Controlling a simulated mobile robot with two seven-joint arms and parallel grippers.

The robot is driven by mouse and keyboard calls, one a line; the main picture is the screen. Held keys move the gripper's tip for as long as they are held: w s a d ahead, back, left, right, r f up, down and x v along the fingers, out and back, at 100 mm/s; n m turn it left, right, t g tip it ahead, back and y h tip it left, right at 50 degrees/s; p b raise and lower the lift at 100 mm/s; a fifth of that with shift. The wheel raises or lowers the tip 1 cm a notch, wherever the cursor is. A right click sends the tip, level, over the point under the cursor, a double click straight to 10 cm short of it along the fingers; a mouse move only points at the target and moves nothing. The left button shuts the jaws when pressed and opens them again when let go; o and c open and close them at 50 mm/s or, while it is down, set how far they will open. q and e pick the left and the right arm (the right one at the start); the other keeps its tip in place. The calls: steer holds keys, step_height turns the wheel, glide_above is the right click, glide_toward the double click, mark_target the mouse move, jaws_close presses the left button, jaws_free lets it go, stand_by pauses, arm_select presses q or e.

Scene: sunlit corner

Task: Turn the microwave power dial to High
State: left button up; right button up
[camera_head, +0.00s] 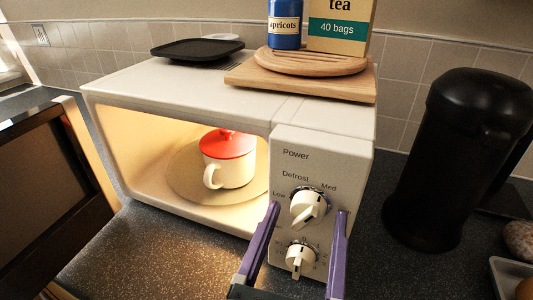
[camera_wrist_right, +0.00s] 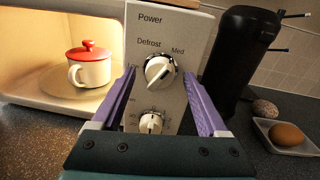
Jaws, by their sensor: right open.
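The white power dial (camera_head: 309,208) is the upper knob on the microwave's front panel (camera_head: 345,160), below the words Power, Defrost and Med. Its raised ridge slants from upper right to lower left; which end is the pointer is hard to tell. In the right wrist view the power dial (camera_wrist_right: 159,72) shows between the fingers. My right gripper (camera_head: 309,209) is open, its purple fingers on either side of the dial, apart from it as far as I see. The High label cannot be read; the right finger covers that side. My left gripper is out of view.
A lower knob (camera_head: 300,257) sits beneath the dial. The microwave door (camera_head: 40,190) stands open at left; a red-lidded mug (camera_head: 230,172) is inside. A wooden board (camera_head: 300,83) lies on top. A black appliance (camera_head: 445,150) stands to the right.

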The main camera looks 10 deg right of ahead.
steer(key=shift+s+a, duration=0.1)
jaws_close()
stand_by(0.5)
